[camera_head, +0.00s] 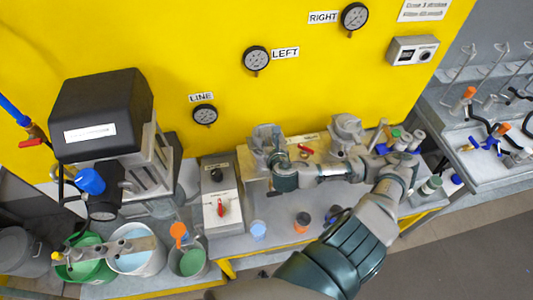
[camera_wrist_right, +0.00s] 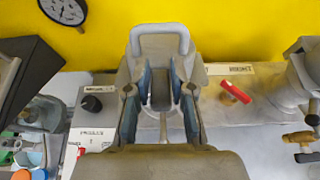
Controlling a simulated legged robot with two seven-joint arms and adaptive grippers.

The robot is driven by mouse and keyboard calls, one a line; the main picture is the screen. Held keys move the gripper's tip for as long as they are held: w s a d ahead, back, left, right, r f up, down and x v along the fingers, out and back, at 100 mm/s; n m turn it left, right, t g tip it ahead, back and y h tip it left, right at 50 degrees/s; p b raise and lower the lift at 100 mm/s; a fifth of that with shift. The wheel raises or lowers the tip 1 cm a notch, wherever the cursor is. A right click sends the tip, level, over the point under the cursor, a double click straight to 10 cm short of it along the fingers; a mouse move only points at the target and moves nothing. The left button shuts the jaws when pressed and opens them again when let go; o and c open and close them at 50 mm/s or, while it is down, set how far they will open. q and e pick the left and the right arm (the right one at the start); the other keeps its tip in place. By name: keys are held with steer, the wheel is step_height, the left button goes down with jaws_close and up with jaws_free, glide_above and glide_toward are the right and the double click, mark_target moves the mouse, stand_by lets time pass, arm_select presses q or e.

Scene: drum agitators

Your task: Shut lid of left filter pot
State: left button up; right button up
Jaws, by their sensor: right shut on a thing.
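The left filter pot (camera_head: 262,134) is a grey metal pot on the bench below the yellow panel, partly hidden by my right gripper (camera_head: 276,158). In the right wrist view, my right gripper (camera_wrist_right: 160,98) is shut on a grey part of this pot, with blue pads on either side. A grey loop (camera_wrist_right: 160,34) stands up just beyond the fingers. I cannot tell exactly how far the lid is tilted. The right filter pot (camera_head: 346,128) stands to the right, and its side shows in the right wrist view (camera_wrist_right: 300,75). My left gripper is not in view.
A control box (camera_head: 221,190) with a red switch stands left of the pots. A red-handled valve (camera_wrist_right: 236,92) lies between the pots. Small bottles (camera_head: 410,140) stand at right.

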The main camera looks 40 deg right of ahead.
steer(key=shift+s+a+f+b, duration=0.1)
steer(key=shift+s+f+b, duration=0.15)
steer(key=shift+f, duration=0.35)
steer(key=shift+s+a+f+b, duration=0.1)
steer(key=shift+f+b, duration=0.2)
steer(key=shift+f, duration=0.3)
steer(key=shift+s+a+f+b, duration=0.1)
steer(key=shift+s+f+b, duration=0.15)
steer(key=shift+f, duration=0.35)
steer(key=o, duration=1.6)
steer(key=shift+d, duration=0.1)
steer(key=shift+c, duration=0.2)
